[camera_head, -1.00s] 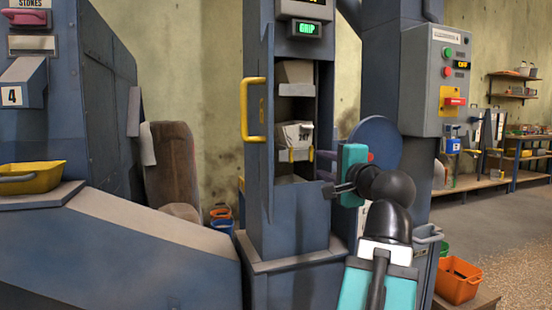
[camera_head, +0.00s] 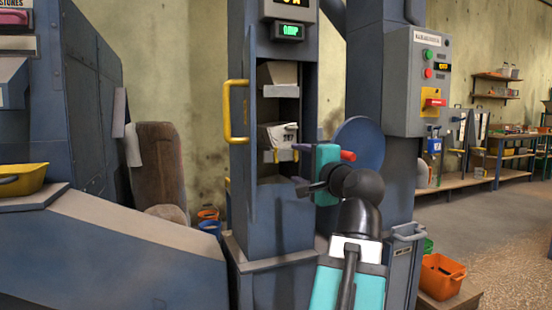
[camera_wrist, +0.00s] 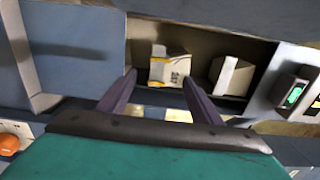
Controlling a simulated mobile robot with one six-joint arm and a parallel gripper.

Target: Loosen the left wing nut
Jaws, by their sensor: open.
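The elevator leg (camera_head: 270,225) has an open front with two buckets inside. The lower bucket (camera_head: 278,137) is pale, with printed lettering and small yellow parts low at its front. The upper bucket (camera_head: 278,74) is plain grey. My gripper (camera_head: 299,167) is open, in front of the opening's right side at about the lower bucket's height. In the wrist view, my open fingers (camera_wrist: 160,79) point at the opening, with the lettered bucket (camera_wrist: 170,68) just beyond the gap and the other bucket (camera_wrist: 230,75) to its right. I cannot clearly make out the left wing nut.
An open door with a yellow handle (camera_head: 236,111) stands left of the opening. A lit green display (camera_head: 287,31) sits above it. A control panel (camera_head: 418,80) with a red-handled switch is at the right. An orange bin (camera_head: 442,275) stands low right.

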